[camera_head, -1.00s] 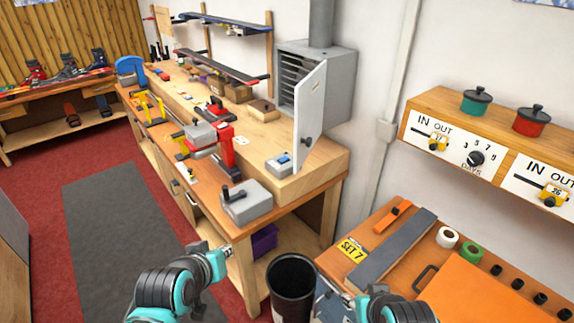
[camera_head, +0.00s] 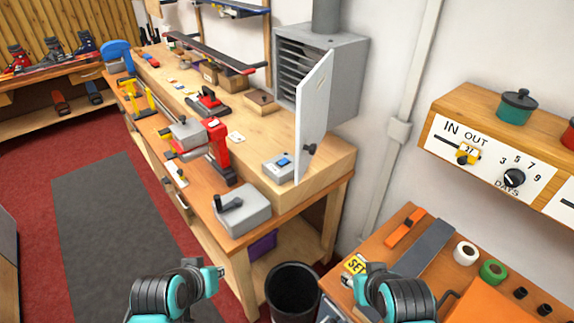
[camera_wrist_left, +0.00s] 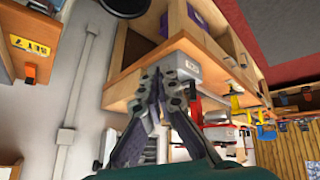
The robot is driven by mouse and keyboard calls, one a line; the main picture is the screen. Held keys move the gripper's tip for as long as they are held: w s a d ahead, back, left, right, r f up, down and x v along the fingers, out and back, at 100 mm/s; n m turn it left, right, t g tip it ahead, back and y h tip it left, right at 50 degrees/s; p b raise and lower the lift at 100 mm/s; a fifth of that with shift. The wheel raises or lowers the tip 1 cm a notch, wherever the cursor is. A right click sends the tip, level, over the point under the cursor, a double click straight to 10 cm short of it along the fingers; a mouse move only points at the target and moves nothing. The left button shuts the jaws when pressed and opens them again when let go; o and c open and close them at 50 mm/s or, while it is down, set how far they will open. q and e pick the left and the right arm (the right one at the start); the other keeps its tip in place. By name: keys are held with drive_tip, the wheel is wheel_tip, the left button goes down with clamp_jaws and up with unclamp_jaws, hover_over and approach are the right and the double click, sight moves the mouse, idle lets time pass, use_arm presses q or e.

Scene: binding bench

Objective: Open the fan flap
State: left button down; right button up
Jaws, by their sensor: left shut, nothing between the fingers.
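The fan housing is a grey box (camera_head: 345,85) with a duct on top, on the back wall above the bench. Its pale grey flap (camera_head: 315,110) stands swung out from the front, with dark slats showing behind it. A black knob (camera_head: 309,149) sits low on the flap. My left gripper (camera_head: 219,279) is low in the head view, in front of the bench and well short of the flap, touching nothing. In the left wrist view its fingers (camera_wrist_left: 166,85) are shut and empty. My right gripper (camera_head: 352,280) is low at the right, its jaws unclear.
A black bin (camera_head: 292,290) stands on the floor. An orange table (camera_head: 400,260) is at the right.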

use_arm(q)
drive_tip(key=w+d+r+n+t+h+b, duration=0.1)
drive_tip(key=w+d+r+n+t+h, duration=0.15)
drive_tip(key=w, duration=0.45)
drive_tip(key=w+d+r+n+t+h+b, duration=0.1)
drive_tip(key=w+d+r+n+t+h, duration=0.2)
drive_tip(key=w, duration=0.4)
drive_tip(key=w+d+r+n+t+h+b, duration=0.1)
drive_tip(key=w+d+n+t+h, duration=0.1)
drive_tip(key=w+n+h, duration=0.35)
drive_tip(key=w+d+m+y+b, duration=0.1)
drive_tip(key=w+d+b, duration=0.2)
drive_tip(key=w+d, duration=0.4)
drive_tip(key=d, duration=0.2)
drive_tip(key=shift+w+d, duration=0.3)
drive_tip(key=shift+d, duration=0.1)
drive_tip(key=shift+g, duration=0.25)
